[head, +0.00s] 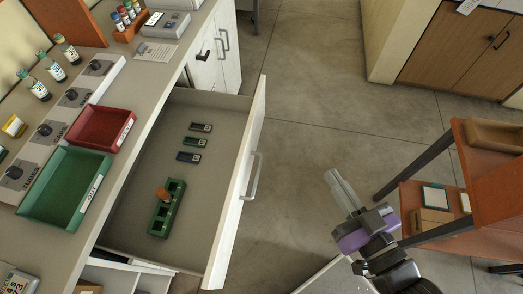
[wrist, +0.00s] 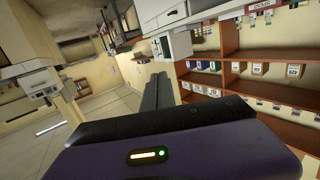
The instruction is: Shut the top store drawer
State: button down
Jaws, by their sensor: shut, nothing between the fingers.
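The top store drawer (head: 222,180) is pulled open from the bench in the head view. Its white front panel (head: 238,195) faces right and carries a grey bar handle (head: 251,176). Inside lie several small dark and green labelled pieces and a green rack (head: 166,208) with an orange-brown item in it. My gripper (head: 332,174) is to the right of the drawer front, over the floor and apart from the handle. Its fingers are together and empty. In the wrist view the closed fingers (wrist: 155,90) point away from the drawer, which I cannot make out there.
A green tray (head: 50,213), a red tray (head: 82,138) and several bottles stand on the bench above. A brown shelf unit (head: 480,165) stands on the right, near my arm. The floor between bench and shelf is clear.

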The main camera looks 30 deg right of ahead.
jog(key=w+d+f+m+g+y+b, duration=0.15)
jog(key=w+d+f+m+b, duration=0.35)
jog(key=w+d+f, duration=0.7)
jog(key=w+d+f+m+g+b, duration=0.4)
jog(key=w+d+f, duration=0.4)
jog(key=d+f, duration=0.45)
jog(key=n+y+b, duration=0.2)
jog(key=y, duration=1)
send_near(254, 145)
jog(key=shift+g, duration=0.35)
jog(key=x, duration=0.5)
jog(key=shift+w+r, duration=0.2)
jog(key=shift+r, duration=0.05)
jog(key=shift+w+a, duration=0.4)
jog(key=shift+w, duration=0.05)
jog(key=shift+a, duration=0.1)
jog(key=w+a+b, duration=0.5)
jog(key=w+a, duration=0.5)
jog(key=w+a+b, duration=0.5)
jog(key=w+a, duration=0.6)
jog(key=shift+w+a+f+b, duration=0.15)
jog(key=shift+w+a+b, duration=0.1)
jog(key=shift+b, duration=0.1)
jog(key=shift+w+a+r, duration=0.25)
jog(key=shift+w+a, duration=0.05)
jog(key=shift+w, duration=0.05)
